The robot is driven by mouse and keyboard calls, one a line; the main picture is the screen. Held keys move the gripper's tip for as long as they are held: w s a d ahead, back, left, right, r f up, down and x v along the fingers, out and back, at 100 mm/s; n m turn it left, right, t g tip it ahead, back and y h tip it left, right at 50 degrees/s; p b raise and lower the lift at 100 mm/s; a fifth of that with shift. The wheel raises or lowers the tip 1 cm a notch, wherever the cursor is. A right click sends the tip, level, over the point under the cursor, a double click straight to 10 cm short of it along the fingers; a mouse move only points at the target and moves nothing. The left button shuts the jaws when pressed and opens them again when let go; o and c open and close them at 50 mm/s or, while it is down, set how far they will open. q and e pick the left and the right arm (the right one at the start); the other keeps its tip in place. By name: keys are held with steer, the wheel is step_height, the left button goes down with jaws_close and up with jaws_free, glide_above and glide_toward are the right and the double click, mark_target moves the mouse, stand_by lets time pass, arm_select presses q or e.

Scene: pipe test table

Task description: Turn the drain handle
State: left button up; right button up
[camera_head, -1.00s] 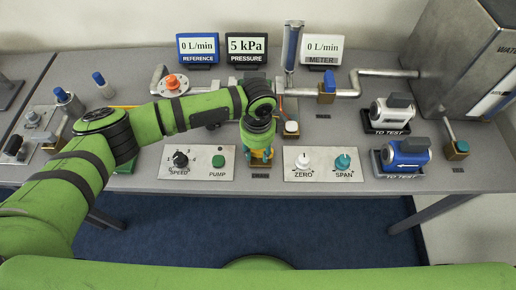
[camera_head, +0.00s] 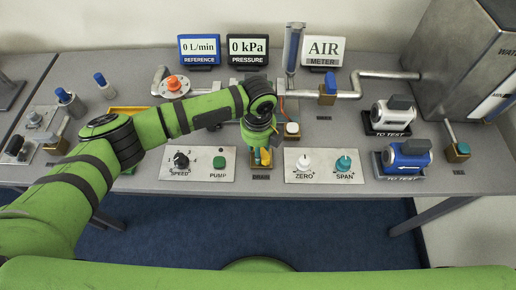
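The drain valve (camera_head: 261,167) is a small brass-coloured block at the front edge of the table, behind a dark DRAIN label. My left arm reaches in from the left, and my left gripper (camera_head: 262,155) points down right over this valve. The gripper and wrist cover most of the valve and its handle, and only small teal and yellow bits show there. I cannot tell whether the fingers are shut on the handle or which way it points. My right gripper is out of the picture.
The speed and pump panel (camera_head: 198,176) lies left of the drain, and the zero and span panel (camera_head: 325,178) right. The pressure display (camera_head: 248,48) reads 0 kPa and the meter display (camera_head: 323,49) reads AIR. Pipework with a blue-handled valve (camera_head: 329,84) runs behind.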

arm_select(q)
steer(key=m, duration=0.2)
steer(key=m+b, duration=0.1)
steer(key=m, duration=0.2)
steer(key=shift+w+d+m, duration=0.15)
steer(key=shift+m, duration=0.15)
stand_by(0.4)
steer(key=o, duration=1.2)
steer(key=shift+c, duration=0.2)
steer(key=shift+r, duration=0.5)
step_height(320, 180, up, 11)
